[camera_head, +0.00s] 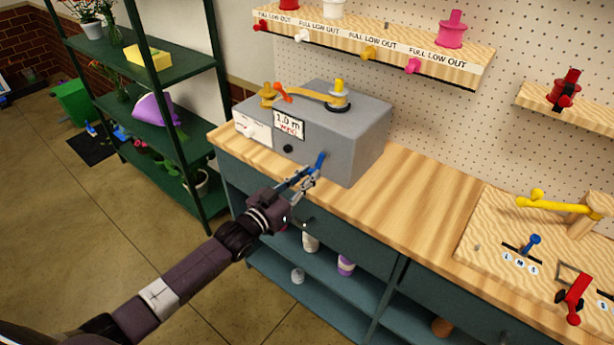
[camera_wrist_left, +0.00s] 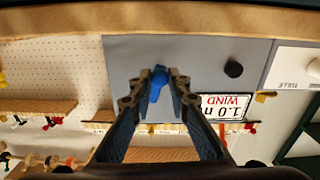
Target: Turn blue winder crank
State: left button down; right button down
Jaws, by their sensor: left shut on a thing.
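The blue winder crank (camera_head: 319,162) is on the front face of a grey winder box (camera_head: 367,138) that stands on the wooden bench. My left gripper (camera_head: 308,174) reaches it from the front left and is shut on the crank's blue handle. In the left wrist view the blue handle (camera_wrist_left: 158,82) lies between the two fingertips, with the grey front behind it. A "1.0 m WIND" label (camera_head: 289,124) and a black knob (camera_head: 287,148) are on the same face, left of the crank in the head view. My right gripper is not in view.
The wooden bench top (camera_head: 400,190) is clear right of the box, up to a board with a blue lever (camera_head: 532,243), a yellow arm (camera_head: 550,205) and a red lever (camera_head: 575,296). A green shelf rack (camera_head: 205,135) stands at left.

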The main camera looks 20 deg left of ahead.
pick_arm(q)
jog(key=shift+w+a+r+m, duration=0.1)
jog(key=shift+a+m, duration=0.2)
jog(key=shift+m, duration=0.6)
jog(key=c, duration=1.8)
grip_release()
jog(key=v, duration=1.2)
